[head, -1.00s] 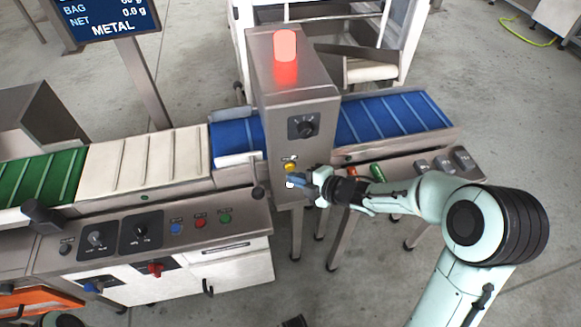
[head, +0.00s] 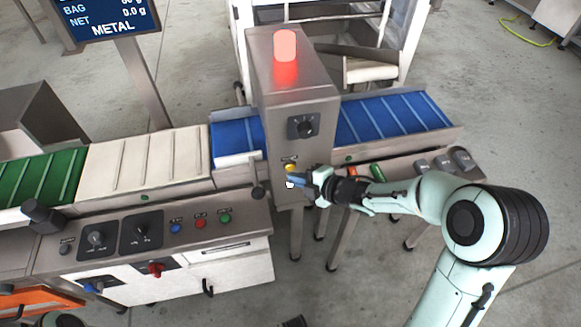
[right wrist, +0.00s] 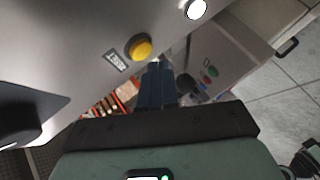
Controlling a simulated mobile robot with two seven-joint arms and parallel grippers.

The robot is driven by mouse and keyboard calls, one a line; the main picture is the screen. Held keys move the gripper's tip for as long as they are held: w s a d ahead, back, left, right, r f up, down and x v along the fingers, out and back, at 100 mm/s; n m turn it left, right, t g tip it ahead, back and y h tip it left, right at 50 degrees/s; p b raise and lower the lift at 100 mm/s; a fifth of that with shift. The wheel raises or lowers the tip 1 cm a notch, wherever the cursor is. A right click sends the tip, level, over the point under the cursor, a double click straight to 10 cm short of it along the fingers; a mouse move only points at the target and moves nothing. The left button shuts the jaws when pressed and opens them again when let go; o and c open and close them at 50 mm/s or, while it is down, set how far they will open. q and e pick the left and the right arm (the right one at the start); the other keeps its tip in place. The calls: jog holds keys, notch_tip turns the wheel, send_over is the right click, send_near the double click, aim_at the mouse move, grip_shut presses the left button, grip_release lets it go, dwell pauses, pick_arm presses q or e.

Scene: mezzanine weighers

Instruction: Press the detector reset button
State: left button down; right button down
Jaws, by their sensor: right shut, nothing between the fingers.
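The yellow detector reset button (head: 291,168) is on the front of the grey metal detector housing (head: 292,85), with a small label by it. It also shows in the right wrist view (right wrist: 139,47). My right gripper (head: 292,180) is shut and empty, its blue fingers just below the button in the head view. In the right wrist view the fingertips (right wrist: 156,68) are close to the yellow button but look apart from it. The red lamp (head: 285,58) on top of the housing is lit. My left gripper cannot be made out.
A white round light (right wrist: 196,9) is on the same face. A dark rotary knob (head: 304,126) is above the button. Blue belts (head: 390,118) run on both sides of the housing. A control panel (head: 150,233) with knobs and coloured buttons is at the left. The screen (head: 105,18) reads METAL.

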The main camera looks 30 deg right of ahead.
jog(key=shift+w, duration=0.1)
jog(key=shift+w+d, duration=0.1)
jog(key=shift+w, duration=0.2)
jog(key=shift+w+d, duration=0.1)
jog(key=shift+w, duration=0.3)
dwell(0.6)
jog(key=shift+s, duration=0.1)
jog(key=shift+s+a, duration=0.2)
jog(key=shift+s, duration=0.55)
jog(key=shift+s, duration=0.1)
jog(key=s, duration=0.2)
jog(key=s+a+b, duration=0.1)
jog(key=s, duration=0.1)
jog(key=shift+s+a, duration=0.1)
jog(key=shift+s, duration=0.2)
